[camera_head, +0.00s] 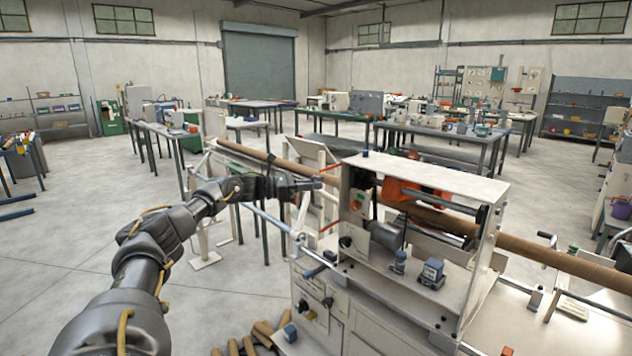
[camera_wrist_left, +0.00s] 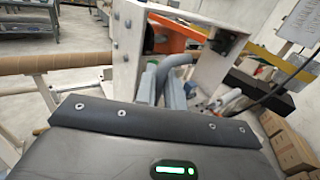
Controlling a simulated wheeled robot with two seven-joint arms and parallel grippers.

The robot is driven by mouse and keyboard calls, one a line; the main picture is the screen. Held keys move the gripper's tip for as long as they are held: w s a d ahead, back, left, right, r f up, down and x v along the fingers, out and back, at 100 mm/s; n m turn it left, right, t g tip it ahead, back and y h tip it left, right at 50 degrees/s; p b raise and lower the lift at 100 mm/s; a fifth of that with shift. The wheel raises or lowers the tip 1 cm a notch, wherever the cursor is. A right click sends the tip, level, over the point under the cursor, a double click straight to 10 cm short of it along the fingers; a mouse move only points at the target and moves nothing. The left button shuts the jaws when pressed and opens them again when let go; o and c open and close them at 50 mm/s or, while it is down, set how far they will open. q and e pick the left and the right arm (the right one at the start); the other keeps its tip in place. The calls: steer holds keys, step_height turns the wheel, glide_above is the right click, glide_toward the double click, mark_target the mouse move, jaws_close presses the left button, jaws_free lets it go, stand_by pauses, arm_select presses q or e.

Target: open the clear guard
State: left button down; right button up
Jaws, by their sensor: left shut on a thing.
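The spiral winder's cream housing (camera_head: 432,177) stands right of centre, with an orange part (camera_head: 402,190) inside. The guard's clear panel is hard to make out against the housing, so I cannot tell how far open it stands. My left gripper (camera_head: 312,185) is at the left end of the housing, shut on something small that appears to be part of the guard. A short red bar (camera_head: 330,180) shows at its tips. My right gripper is not in view.
A long brown tube (camera_head: 560,262) runs through the machine and out to both sides. Brown rolls (camera_head: 250,343) lie below.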

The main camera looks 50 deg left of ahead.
arm_select(q)
steer(key=shift+w+a+r, duration=0.1)
steer(key=shift+w+a, duration=0.05)
steer(key=shift+a, duration=0.1)
stand_by(0.4)
